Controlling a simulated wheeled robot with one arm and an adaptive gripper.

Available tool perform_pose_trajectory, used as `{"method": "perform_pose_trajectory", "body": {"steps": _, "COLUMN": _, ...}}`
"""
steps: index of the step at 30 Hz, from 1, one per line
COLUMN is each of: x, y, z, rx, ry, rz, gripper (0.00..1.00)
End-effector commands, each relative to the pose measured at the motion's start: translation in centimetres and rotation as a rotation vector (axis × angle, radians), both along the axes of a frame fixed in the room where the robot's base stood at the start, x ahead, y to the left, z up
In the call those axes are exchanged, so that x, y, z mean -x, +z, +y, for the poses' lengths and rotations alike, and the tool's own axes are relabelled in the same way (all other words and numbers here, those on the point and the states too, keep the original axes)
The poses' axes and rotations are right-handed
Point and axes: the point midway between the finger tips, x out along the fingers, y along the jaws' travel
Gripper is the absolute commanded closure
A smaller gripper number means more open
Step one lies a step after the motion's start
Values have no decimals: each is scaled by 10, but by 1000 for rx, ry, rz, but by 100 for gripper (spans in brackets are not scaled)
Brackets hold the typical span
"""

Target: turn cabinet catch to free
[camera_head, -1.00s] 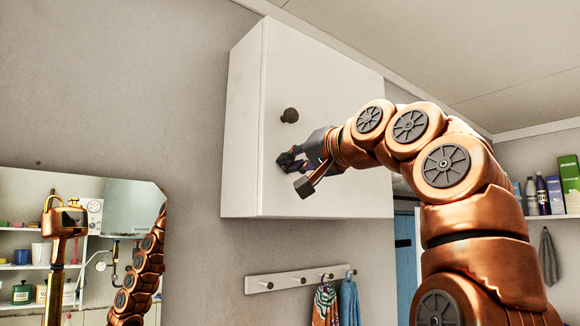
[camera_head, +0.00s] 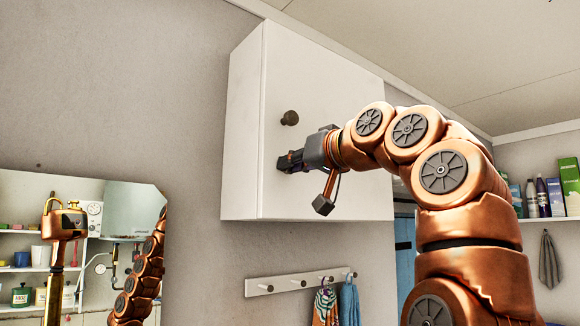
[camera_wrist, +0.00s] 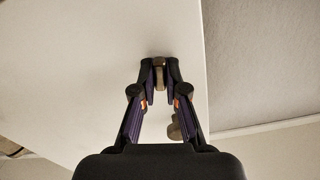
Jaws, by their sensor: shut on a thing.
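The white wall cabinet (camera_head: 325,90) is closed, its door facing me. My gripper (camera_head: 287,162) is at the left part of the door, below the knob. The wrist view shows my gripper (camera_wrist: 160,80) shut on the catch (camera_wrist: 160,72), a small brownish piece between the two fingertips. The catch is hidden behind the fingers in the head view. I cannot tell from these frames how far the catch is turned.
A dark round knob (camera_head: 290,117) sticks out of the door just above my gripper; in the wrist view a dark knob (camera_wrist: 175,128) shows beside one finger. A peg rail (camera_head: 300,282) with cloths hangs below. A mirror (camera_head: 125,215) is at lower left.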

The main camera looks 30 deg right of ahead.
Motion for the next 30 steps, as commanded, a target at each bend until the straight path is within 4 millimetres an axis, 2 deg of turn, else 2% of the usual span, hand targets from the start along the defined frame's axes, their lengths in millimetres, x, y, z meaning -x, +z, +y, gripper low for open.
{"method": "perform_pose_trajectory", "body": {"steps": 12, "x": 1, "y": 0, "z": 0, "rx": 198, "ry": 0, "rz": -40, "gripper": 100}}
{"method": "perform_pose_trajectory", "body": {"steps": 30, "x": 0, "y": 0, "z": 0, "rx": 243, "ry": -1, "rz": -47, "gripper": 100}}
